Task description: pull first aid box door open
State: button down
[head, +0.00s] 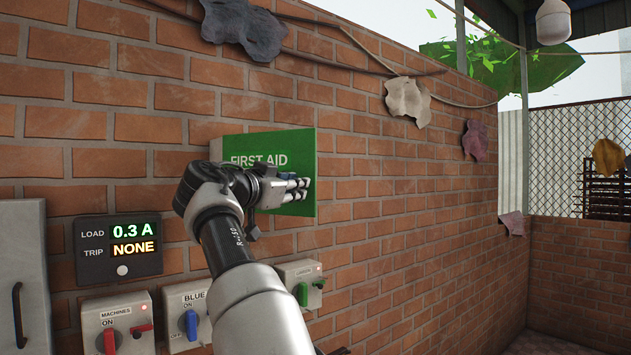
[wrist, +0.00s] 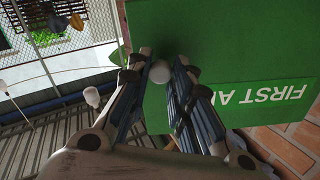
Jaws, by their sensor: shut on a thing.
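The first aid box (head: 216,150) hangs on the brick wall. Its green door (head: 307,165) carries the words FIRST AID and appears angled out from the wall, with its right edge toward me. The door's inside is hidden. In the wrist view the green door (wrist: 230,50) fills the upper right, with its lettering upside down. A round white knob (wrist: 160,71) sits near the door's edge. My gripper (head: 298,188) is at the door's lower right part. In the wrist view its fingers (wrist: 160,75) are closed around the knob.
A load display (head: 119,247) and several switch boxes, including a blue-switch one (head: 188,314), are on the wall below. A grey cabinet (head: 22,275) stands at the left edge. Hanging cloth-like pieces (head: 408,101) are higher up. The wall right of the box is mostly bare.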

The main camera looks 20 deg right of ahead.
jog(key=s+a+m+g+h+p, duration=0.2)
jog(key=s+a+g+p, duration=0.1)
jog(key=a+p, duration=0.2)
jog(key=shift+a+m+h+p, duration=0.35)
jog(key=shift+m+h+p, duration=0.05)
jog(key=shift+p, duration=0.15)
jog(key=shift+f+g, duration=0.1)
jog(key=shift+g, duration=0.2)
jog(key=c, duration=1.4)
grip_release()
jog(key=v, duration=1.2)
jog(key=shift+w+d, duration=0.1)
